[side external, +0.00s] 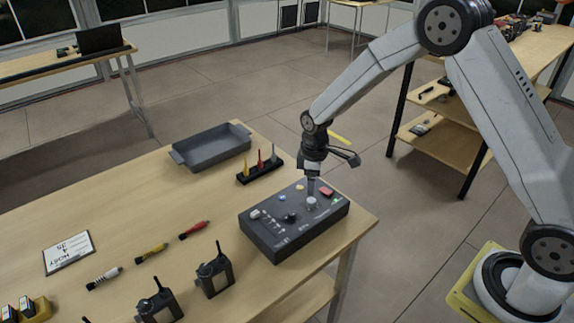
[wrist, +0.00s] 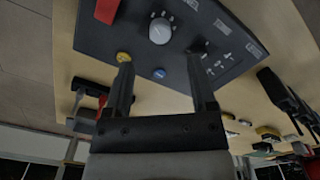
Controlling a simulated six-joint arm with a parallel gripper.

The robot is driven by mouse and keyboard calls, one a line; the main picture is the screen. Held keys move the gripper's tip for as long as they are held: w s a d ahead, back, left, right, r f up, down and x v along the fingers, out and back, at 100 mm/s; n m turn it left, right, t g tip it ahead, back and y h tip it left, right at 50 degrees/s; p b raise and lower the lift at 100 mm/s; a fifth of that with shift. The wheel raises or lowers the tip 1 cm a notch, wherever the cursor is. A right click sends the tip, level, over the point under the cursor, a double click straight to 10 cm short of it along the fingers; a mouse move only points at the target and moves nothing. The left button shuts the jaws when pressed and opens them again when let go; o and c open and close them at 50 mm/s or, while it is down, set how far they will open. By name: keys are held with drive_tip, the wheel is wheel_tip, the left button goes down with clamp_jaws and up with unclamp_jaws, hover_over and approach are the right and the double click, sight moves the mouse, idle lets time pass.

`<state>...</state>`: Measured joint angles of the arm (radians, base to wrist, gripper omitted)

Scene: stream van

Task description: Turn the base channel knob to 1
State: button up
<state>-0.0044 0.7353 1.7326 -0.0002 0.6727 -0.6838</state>
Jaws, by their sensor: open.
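A dark control box (side external: 290,243) sits on the wooden table near its right corner. A pale round knob (side external: 312,203) is on its top face; it also shows in the wrist view (wrist: 160,30). Labels are too small to read, so I cannot tell which is the base channel knob. My gripper (side external: 311,193) points down over the pale round knob. In the wrist view its open fingers (wrist: 160,62) are apart, with the knob just beyond the tips and nothing gripped.
A grey tray (side external: 213,150) and a black rack (side external: 259,171) stand behind. Radios (side external: 214,277) and cables lie left. The table's right edge is close to the box.

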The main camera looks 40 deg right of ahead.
drive_tip(key=shift+r, duration=0.9)
drive_tip(key=shift+s+r, duration=0.4)
drive_tip(key=shift+s, duration=0.05)
drive_tip(key=s+r+m+t, duration=0.1)
drive_tip(key=s+r+m, duration=0.2)
drive_tip(key=s, duration=0.6)
drive_tip(key=s+r+m+t, duration=0.1)
drive_tip(key=s+r+m, duration=0.2)
drive_tip(key=s, duration=0.6)
drive_tip(key=shift+m+t, duration=0.3)
drive_tip(key=shift+m, duration=0.6)
drive_tip(key=shift+d, duration=0.1)
